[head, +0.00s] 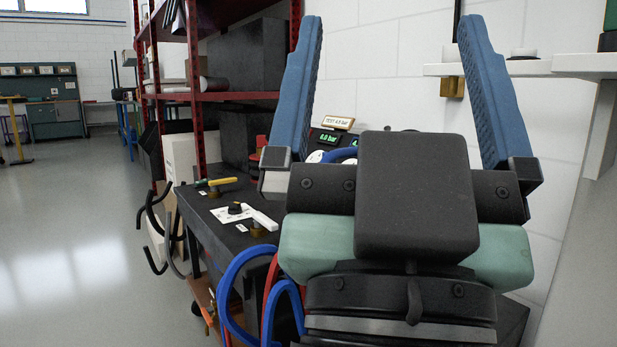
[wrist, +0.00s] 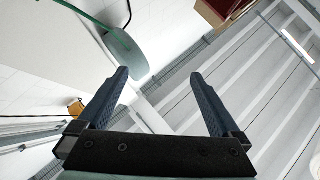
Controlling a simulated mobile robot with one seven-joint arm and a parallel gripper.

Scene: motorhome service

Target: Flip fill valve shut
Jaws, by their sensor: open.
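A lever valve with a yellow handle (head: 222,181) sits near the far left edge of the dark bench in the head view. Nearer is a second valve with a white lever (head: 263,220) on a brass body. I cannot read the labels to tell which is the fill valve. My gripper (head: 391,25) is open, its two blue fingers spread and pointing up, in front of and to the right of the valves. It is apart from both and empty. The wrist view shows the open fingers (wrist: 160,76) with no valve between them.
The dark bench (head: 208,205) also holds a black knob on a white plate (head: 235,209), a green pressure display (head: 327,138) and a "TEST 4.0 bar" sign (head: 338,122). Blue hoses (head: 232,285) hang in front. A red shelf rack (head: 220,97) stands behind. Open floor (head: 80,240) lies left.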

